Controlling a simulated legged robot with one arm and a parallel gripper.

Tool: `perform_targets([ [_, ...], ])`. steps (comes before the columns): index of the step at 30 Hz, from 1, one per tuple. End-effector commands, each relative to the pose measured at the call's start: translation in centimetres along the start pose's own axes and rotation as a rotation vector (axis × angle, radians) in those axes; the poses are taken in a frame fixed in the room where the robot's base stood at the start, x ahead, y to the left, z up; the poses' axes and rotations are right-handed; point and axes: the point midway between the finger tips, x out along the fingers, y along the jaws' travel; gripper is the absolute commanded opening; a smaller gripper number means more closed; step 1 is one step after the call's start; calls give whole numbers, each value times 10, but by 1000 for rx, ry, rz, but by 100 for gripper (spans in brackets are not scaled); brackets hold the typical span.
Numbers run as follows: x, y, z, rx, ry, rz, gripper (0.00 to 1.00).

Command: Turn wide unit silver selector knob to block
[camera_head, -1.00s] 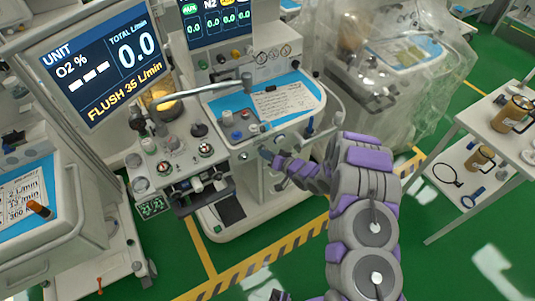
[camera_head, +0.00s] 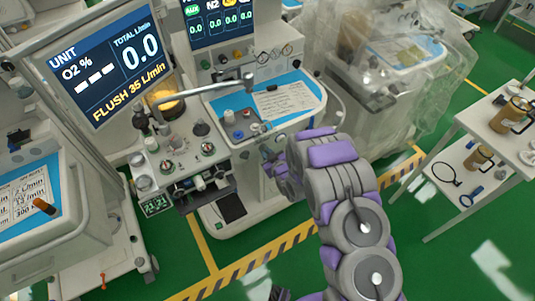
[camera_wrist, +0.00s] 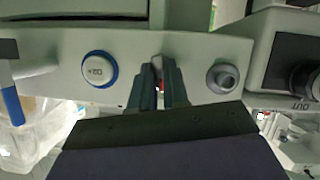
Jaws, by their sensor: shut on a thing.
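The wide unit (camera_head: 240,130) stands at the centre of the head view, with a blue-edged worktop and a front panel below it. My gripper (camera_head: 267,155) reaches that panel from the right, mostly hidden behind my wrist. In the wrist view, my gripper (camera_wrist: 160,72) has its two dark fingers close together on a small silver piece, the selector knob (camera_wrist: 157,63), on the pale front panel (camera_wrist: 200,47). Only a sliver of the knob shows between the fingertips. Its pointing direction and any position labels are hidden.
On the panel, a white O2+ button (camera_wrist: 98,69) with a blue ring sits left of the fingers, and a grey round fitting (camera_wrist: 222,77) sits right. A black knob (camera_wrist: 302,81) lies further right. A white side table (camera_head: 510,135) stands right; green floor lies before it.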

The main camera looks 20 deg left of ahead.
Motion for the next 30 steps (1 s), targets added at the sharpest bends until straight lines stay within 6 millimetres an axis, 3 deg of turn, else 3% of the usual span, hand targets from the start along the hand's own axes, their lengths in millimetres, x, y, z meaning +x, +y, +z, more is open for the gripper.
perform_targets([
  [15,1,-6,4,-393,-3,158,0],
  [30,1,-6,4,-527,-5,212,0],
])
